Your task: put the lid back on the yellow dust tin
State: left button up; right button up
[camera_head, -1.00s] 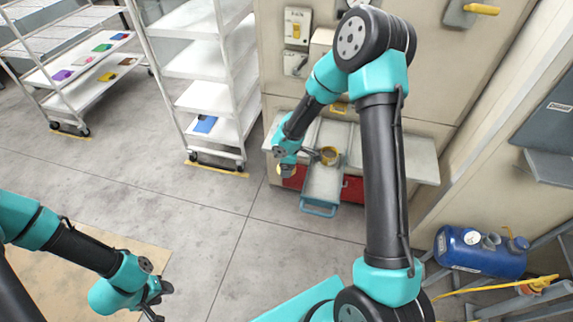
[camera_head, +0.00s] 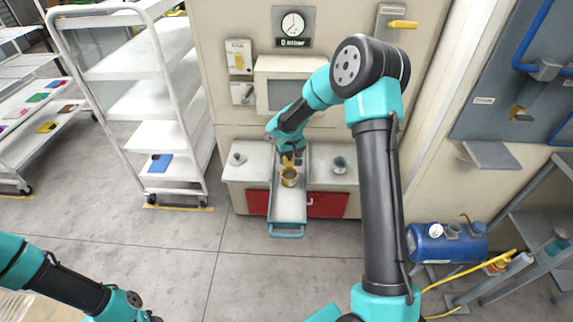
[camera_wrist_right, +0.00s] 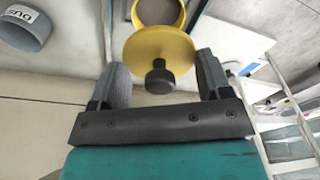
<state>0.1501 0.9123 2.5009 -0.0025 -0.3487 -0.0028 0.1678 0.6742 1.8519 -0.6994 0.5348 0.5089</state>
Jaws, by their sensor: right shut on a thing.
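The yellow dust tin (camera_head: 289,179) stands open-topped on the pale pull-out tray (camera_head: 288,208). In the right wrist view the tin (camera_wrist_right: 160,10) shows at the top edge, its round dark opening partly cut off. My right gripper (camera_head: 290,156) is at the tin's far side in the head view, close to it. It is shut on the yellow lid (camera_wrist_right: 150,48), a round disc with a dark knob between the fingers (camera_wrist_right: 163,82). The lid appears apart from the tin's mouth and overlaps its edge in the wrist view. My left gripper (camera_head: 152,318) is barely inside the bottom edge.
A grey pot (camera_head: 238,159) stands left of the tray and another (camera_head: 339,165) right of it. Red fronts (camera_head: 326,205) lie below the counter. A white shelf trolley (camera_head: 160,110) stands left, a blue tank (camera_head: 446,243) at right. The floor in front is clear.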

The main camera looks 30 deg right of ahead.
dwell(0.4)
jog(key=shift+f, duration=3.2)
jog(key=shift+f, duration=0.15)
jog(key=o, duration=1)
jog(key=shift+c, duration=0.2)
jog(key=shift+r, duration=3.55)
